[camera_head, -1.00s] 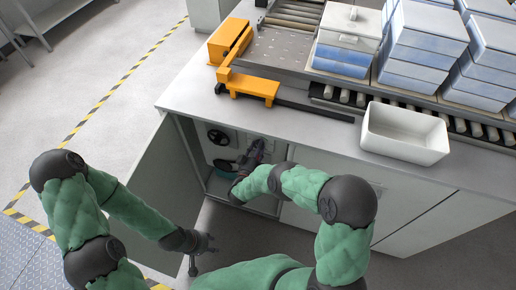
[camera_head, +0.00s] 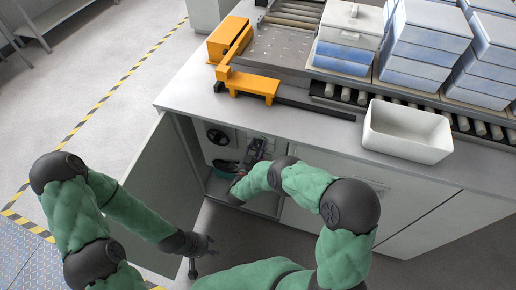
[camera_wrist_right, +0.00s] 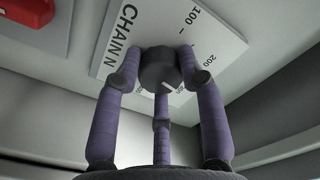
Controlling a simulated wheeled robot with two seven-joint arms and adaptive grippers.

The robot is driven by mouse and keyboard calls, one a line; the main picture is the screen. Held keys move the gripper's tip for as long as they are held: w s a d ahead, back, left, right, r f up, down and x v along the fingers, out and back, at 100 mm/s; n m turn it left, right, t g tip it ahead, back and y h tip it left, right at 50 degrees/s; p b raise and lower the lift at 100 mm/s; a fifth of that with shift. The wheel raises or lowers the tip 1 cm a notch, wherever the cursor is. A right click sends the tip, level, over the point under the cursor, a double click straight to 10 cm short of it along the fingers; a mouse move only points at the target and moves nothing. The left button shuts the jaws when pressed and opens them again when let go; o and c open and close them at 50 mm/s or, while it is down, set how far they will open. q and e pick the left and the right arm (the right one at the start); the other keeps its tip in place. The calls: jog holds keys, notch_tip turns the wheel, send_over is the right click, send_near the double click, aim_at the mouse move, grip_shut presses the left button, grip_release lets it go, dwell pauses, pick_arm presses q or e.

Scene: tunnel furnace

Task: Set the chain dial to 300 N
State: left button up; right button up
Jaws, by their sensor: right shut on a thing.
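The chain dial is a dark round knob (camera_wrist_right: 158,66) on a white plate (camera_wrist_right: 121,45) marked CHAIN N, with 100 and 200 readable. Its white mark points down and to the right in the right wrist view, past 200, toward small print partly hidden by the fingers. My right gripper (camera_wrist_right: 164,82) is shut around the knob with its purple fingers. In the head view my right gripper (camera_head: 256,150) reaches into the open cabinet and hides the dial. My left gripper (camera_head: 204,244) hangs near the open door's lower edge; its fingers are too small to judge.
The cabinet door (camera_head: 160,198) stands open on the left. A black handwheel (camera_head: 217,137) is inside the cabinet. A red part (camera_wrist_right: 28,10) is at the upper left of the wrist view. A white bin (camera_head: 408,150) sits on the worktop above.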

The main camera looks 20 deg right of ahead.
jog(key=shift+s+a+f+m+b, duration=0.15)
jog(key=shift+f+m+b, duration=0.15)
jog(key=shift+m, duration=0.6)
jog(key=shift+s+a+f+m+b, duration=0.15)
jog(key=shift+f+m+b, duration=0.1)
jog(key=shift+m, duration=0.65)
jog(key=shift+w, duration=0.1)
jog(key=shift+a+r, duration=0.1)
jog(key=o, duration=1.1)
jog(key=shift+o, duration=0.2)
jog(key=shift+w+r, duration=0.2)
jog(key=shift+m, duration=0.3)
jog(key=v, duration=1.2)
